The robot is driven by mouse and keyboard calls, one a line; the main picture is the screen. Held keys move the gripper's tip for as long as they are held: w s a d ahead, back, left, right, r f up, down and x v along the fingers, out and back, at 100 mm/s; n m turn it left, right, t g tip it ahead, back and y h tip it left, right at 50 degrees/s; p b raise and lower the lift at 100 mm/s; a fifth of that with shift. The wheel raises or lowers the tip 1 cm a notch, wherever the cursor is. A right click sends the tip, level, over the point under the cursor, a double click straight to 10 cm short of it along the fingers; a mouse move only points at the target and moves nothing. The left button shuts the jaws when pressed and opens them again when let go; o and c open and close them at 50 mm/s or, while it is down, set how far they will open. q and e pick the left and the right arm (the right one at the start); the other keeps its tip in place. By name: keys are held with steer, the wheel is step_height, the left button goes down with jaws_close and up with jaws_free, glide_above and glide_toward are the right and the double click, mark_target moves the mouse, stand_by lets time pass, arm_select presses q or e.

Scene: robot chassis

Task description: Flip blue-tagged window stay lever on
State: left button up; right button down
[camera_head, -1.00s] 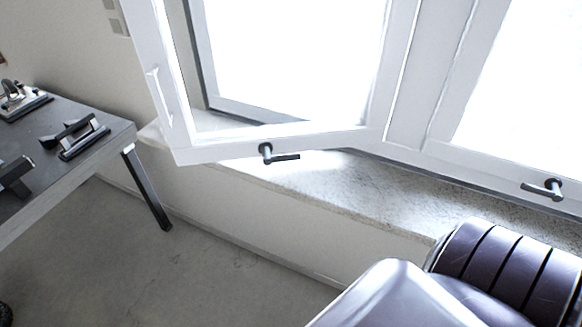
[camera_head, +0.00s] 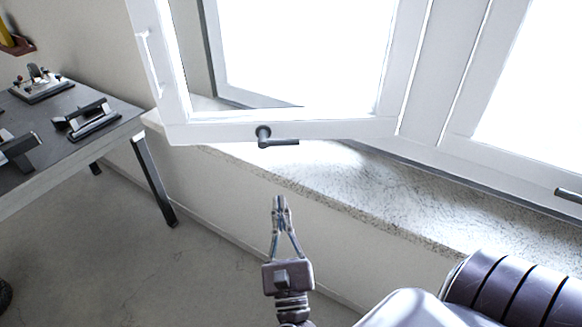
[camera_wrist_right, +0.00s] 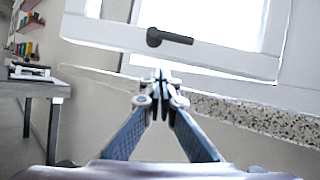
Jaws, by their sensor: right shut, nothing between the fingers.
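A dark window stay lever (camera_head: 277,140) sits on the bottom rail of the open window sash, its arm pointing right and nearly level. It also shows in the right wrist view (camera_wrist_right: 170,37), above the fingertips. A second dark lever (camera_head: 568,194) is on the right window's bottom rail, partly cut off by the picture's edge. I cannot see a blue tag on either lever. My right gripper (camera_head: 279,202) is shut and empty, pointing up below the first lever and apart from it. It also shows in the right wrist view (camera_wrist_right: 161,76). My left gripper is not in view.
The open sash (camera_head: 225,130) juts out over the speckled stone sill (camera_head: 330,185). A grey table (camera_head: 60,152) with several dark-handled fixtures stands at the left. The floor (camera_head: 120,260) between table and wall is clear.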

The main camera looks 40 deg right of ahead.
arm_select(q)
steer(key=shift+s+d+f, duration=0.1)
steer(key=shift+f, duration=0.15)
arm_select(e)
steer(key=r+m+h, duration=0.1)
steer(key=s+d+m+h, duration=0.1)
steer(key=shift+s+d+r+m+g, duration=0.1)
steer(key=shift+d+r+m+g, duration=0.15)
steer(key=shift+r+m+g, duration=0.15)
